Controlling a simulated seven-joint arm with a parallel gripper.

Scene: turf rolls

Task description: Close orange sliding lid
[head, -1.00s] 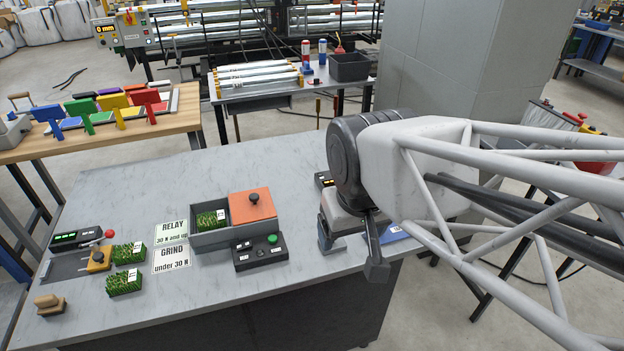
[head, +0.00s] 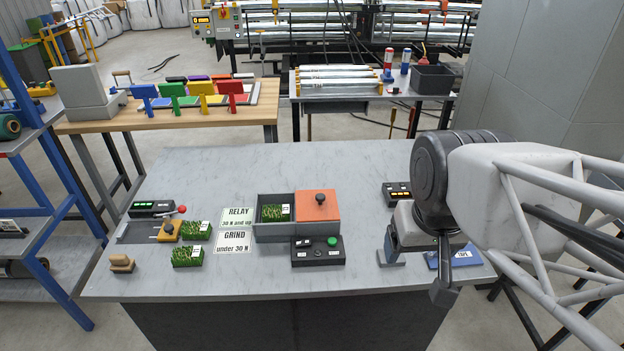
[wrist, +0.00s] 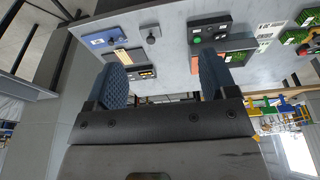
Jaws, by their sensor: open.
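The orange sliding lid (head: 317,206) has a black knob and covers the right part of a grey box (head: 290,232) on the table. The left part of the box is open, and a turf piece (head: 275,213) with a white tag lies in it. My gripper (head: 418,272) is over the right side of the table, to the right of the lid and apart from it. In the wrist view my gripper (wrist: 168,85) shows two blue textured fingers set wide apart, with nothing held between them. The lid's orange edge is partly behind a finger there.
A black button box (head: 318,252) with a green button stands in front of the grey box. RELAY (head: 237,216) and GRIND (head: 234,243) signs lie to its left, with turf pieces (head: 188,256) beyond. A small display unit (head: 397,193) stands near my arm. The table's back is clear.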

